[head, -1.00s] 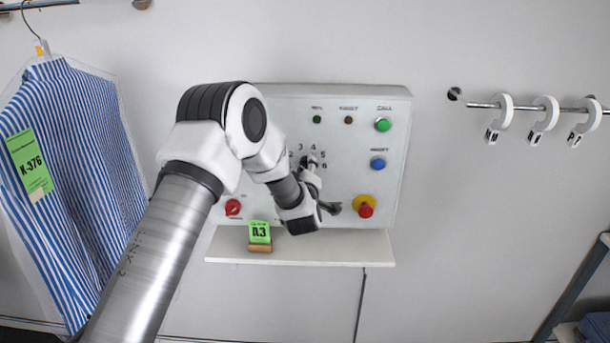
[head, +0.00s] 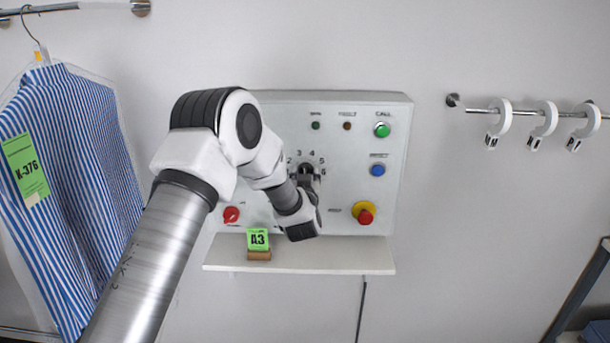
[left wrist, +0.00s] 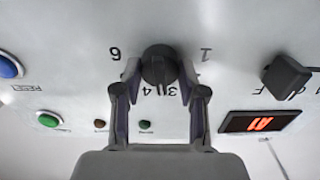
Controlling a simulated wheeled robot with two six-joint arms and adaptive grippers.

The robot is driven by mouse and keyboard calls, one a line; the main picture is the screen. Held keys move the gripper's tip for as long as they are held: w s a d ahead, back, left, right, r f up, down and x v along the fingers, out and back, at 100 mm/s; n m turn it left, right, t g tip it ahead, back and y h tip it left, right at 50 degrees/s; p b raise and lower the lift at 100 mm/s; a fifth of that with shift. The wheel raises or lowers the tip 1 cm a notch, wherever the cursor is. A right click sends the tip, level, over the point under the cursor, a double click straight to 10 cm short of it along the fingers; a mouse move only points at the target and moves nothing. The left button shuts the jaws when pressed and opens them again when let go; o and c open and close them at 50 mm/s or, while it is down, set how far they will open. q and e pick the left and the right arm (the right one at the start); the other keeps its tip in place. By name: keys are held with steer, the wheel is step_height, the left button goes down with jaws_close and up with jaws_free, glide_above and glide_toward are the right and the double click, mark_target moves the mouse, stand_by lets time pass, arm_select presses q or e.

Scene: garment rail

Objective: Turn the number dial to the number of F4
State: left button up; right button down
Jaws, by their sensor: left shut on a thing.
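The number dial (head: 305,168) is a dark round knob on the white control panel (head: 385,190), with numbers printed around it. In the left wrist view the dial (left wrist: 160,67) stands between the fingers of my left gripper (left wrist: 161,76), which is shut on it. The 6 is left of it, the 1 right, and 3 and 4 below, upside down. I cannot tell surely which number the dial points at. A second dark knob (left wrist: 286,77) has an F beside it. A display (left wrist: 258,122) with red characters is below that knob. My left gripper (head: 307,180) partly covers the panel in the head view.
Green (head: 382,130), blue (head: 377,170) and red (head: 365,216) buttons are at the panel's right. A striped shirt (head: 75,170) hangs at left; a rail with white hooks (head: 502,118) is at right.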

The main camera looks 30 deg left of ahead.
arm_select(q)
steer(key=m, duration=0.3)
steer(key=m+p, duration=0.1)
steer(key=m, duration=0.1)
steer(key=shift+s+f, duration=0.1)
steer(key=shift+f, duration=0.2)
steer(key=shift+m, duration=0.4)
steer(key=o, duration=1.2)
steer(key=shift+c, duration=0.2)
steer(key=shift+r, duration=0.1)
steer(key=v, duration=1.1)
steer(key=shift+s+d, duration=0.3)
